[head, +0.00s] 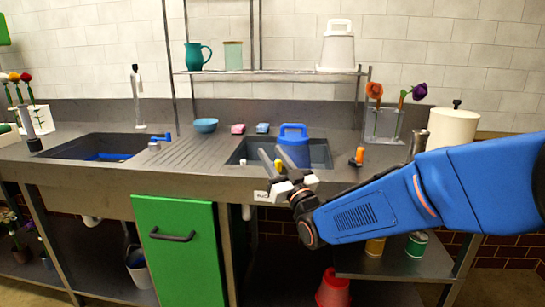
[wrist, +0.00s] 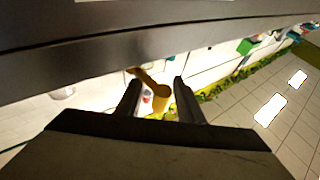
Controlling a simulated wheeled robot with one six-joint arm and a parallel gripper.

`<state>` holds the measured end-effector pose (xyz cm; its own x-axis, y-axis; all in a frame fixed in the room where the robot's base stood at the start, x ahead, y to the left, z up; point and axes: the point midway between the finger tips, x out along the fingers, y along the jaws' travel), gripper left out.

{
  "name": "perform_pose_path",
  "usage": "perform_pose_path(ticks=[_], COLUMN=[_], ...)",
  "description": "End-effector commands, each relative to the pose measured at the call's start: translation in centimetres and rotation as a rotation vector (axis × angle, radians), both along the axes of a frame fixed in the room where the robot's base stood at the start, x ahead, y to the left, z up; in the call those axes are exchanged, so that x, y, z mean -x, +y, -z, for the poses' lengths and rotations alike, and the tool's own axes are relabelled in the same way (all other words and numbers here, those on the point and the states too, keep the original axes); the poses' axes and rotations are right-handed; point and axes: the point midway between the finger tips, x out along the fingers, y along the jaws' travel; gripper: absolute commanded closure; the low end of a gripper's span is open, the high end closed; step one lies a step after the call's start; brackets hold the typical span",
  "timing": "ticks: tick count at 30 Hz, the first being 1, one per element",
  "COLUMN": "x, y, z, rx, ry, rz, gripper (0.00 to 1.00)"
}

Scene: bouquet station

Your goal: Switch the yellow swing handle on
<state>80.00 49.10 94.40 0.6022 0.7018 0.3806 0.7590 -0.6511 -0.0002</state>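My gripper (head: 270,158) reaches over the front of the right sink in the head view, with its fingers apart. A small yellow part, which looks like the swing handle (head: 277,165), shows at the fingertips there, partly covered by a finger. In the wrist view the yellow handle (wrist: 160,97) appears in the gap between the two dark fingers of my gripper (wrist: 156,88). It has a rounded end and a short arm slanting up to the left. I see no clear contact, and cannot tell how deep it sits between the fingers.
A blue pitcher (head: 293,147) stands in the right sink (head: 325,152), close behind the fingers. An orange lever-like piece (head: 358,155) stands to the right. A blue-handled tap (head: 156,143) is by the left sink. The green cabinet door (head: 178,245) is below the counter.

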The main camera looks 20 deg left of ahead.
Motion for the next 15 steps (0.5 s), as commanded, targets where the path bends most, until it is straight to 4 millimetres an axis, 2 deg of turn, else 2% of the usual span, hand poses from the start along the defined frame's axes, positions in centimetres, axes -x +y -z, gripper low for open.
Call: perform_pose_path(ticks=[8, 15], x=[0.4, 2.7], y=[-0.5, -3.2], z=[0.2, 1.7], rx=[-0.001, 0.000], ry=[-0.001, 0.000], rz=[0.000, 0.001], gripper=[0.66, 0.66])
